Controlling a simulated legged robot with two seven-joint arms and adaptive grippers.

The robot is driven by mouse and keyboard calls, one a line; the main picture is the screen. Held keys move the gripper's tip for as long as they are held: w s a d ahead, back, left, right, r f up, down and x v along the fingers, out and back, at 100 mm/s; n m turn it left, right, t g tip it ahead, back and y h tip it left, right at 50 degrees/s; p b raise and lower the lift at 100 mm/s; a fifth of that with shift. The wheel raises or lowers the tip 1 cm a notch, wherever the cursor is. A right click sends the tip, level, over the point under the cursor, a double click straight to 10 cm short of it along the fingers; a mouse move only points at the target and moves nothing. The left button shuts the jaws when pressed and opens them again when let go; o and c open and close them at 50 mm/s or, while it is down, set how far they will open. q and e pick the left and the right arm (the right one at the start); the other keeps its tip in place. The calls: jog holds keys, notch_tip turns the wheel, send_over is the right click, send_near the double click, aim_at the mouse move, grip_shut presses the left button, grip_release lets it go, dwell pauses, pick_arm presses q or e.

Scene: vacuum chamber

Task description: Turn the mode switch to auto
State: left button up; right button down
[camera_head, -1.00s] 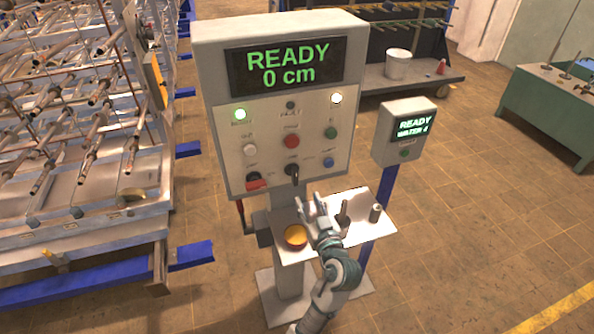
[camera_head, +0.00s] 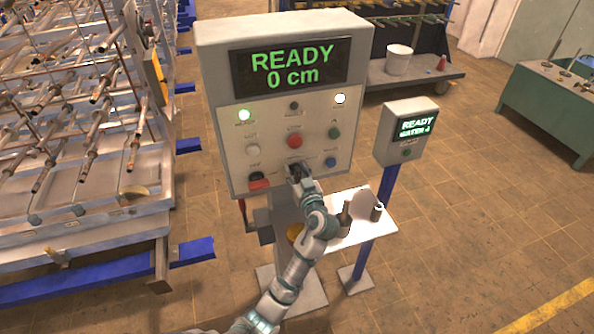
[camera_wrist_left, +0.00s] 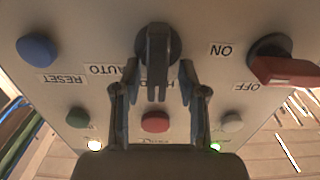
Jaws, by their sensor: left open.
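The black mode switch (camera_wrist_left: 157,45) sits at the middle of the panel in the left wrist view. Its handle points down in that picture, over a partly covered label; the AUTO label (camera_wrist_left: 106,70) is left of it. My left gripper (camera_wrist_left: 155,82) is open, one finger on each side of the handle; I cannot tell whether they touch it. In the head view my left gripper (camera_head: 298,174) is at the lower middle of the control panel (camera_head: 235,140) and mostly hides the switch. My right gripper is not in view.
The red ON/OFF switch (camera_wrist_left: 285,68) and blue RESET button (camera_wrist_left: 38,49) flank the mode switch. A red button (camera_head: 295,141) is above it in the head view. A small shelf (camera_head: 375,229) with several items is below. A smaller READY box (camera_head: 400,149) stands to the right.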

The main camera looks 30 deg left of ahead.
pick_arm(q)
jog(key=c, duration=0.8)
jog(key=shift+d, duration=0.3)
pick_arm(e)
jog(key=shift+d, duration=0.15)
